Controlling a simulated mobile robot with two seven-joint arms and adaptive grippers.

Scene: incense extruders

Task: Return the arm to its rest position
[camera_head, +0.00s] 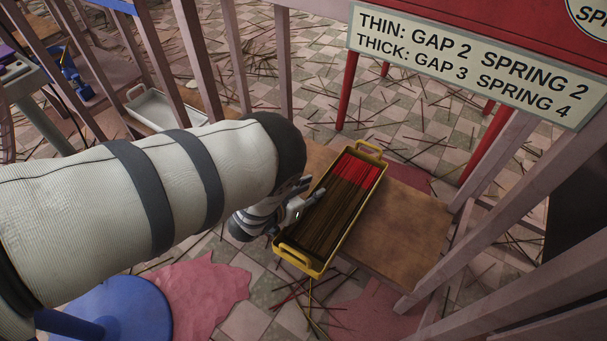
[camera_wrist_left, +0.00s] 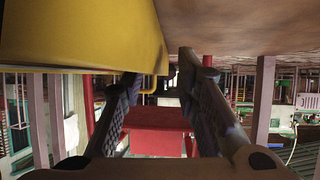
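My left arm (camera_head: 130,190) reaches in from the left in the head view. Its gripper (camera_head: 305,204) is at the left side of a yellow tray (camera_head: 291,259), partly hidden by the wrist. In the left wrist view the two fingers (camera_wrist_left: 160,75) stand apart with nothing between them; a red box shows beyond the gap. The yellow tray wall (camera_wrist_left: 85,35) fills the upper left there, close to one finger; whether they touch I cannot tell. My right gripper is in neither view.
The tray holds brown and red-ended sticks (camera_head: 345,195) and rests on a wooden board (camera_head: 405,235). Pinkish rails (camera_head: 500,155) surround it. A white tray (camera_head: 160,108) stands behind my arm. A red-framed sign (camera_head: 470,70) is at upper right. Sticks litter the tiled floor.

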